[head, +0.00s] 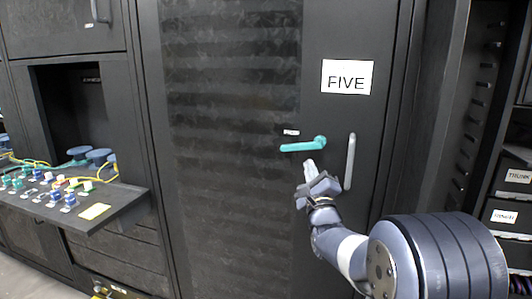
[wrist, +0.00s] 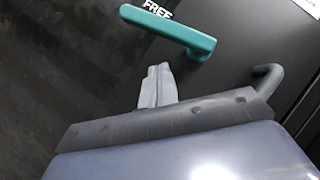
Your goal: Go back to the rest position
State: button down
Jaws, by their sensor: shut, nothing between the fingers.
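My gripper (head: 309,166) is raised in front of the black cabinet door (head: 230,220), just below the teal lever handle (head: 303,145). Its fingers are shut with nothing between them. In the wrist view the fingertips (wrist: 158,72) point up toward the teal handle (wrist: 168,30), and a dark gap shows between them and it. The handle lies about level in the head view, and a small label above it reads FREE in the wrist view. My forearm reaches in from the lower right of the head view.
A grey vertical pull bar (head: 350,162) is close to the right of my gripper. A white sign reading FIVE (head: 347,77) is above. At left, a shelf (head: 88,218) holds several coloured connectors and cables. Labelled drawers (head: 507,217) stand at far right.

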jog(key=n+p, duration=0.1)
jog(key=p, duration=0.1)
jog(key=s+d+n+g+y+p, duration=0.1)
jog(key=p, duration=0.2)
jog(key=shift+f+n+y+p, duration=0.2)
jog(key=shift+n+y+p, duration=0.1)
jog(key=shift+n, duration=0.1)
jog(key=shift+f+g, duration=0.15)
jog(key=shift+g, duration=0.15)
jog(key=shift+s, duration=0.1)
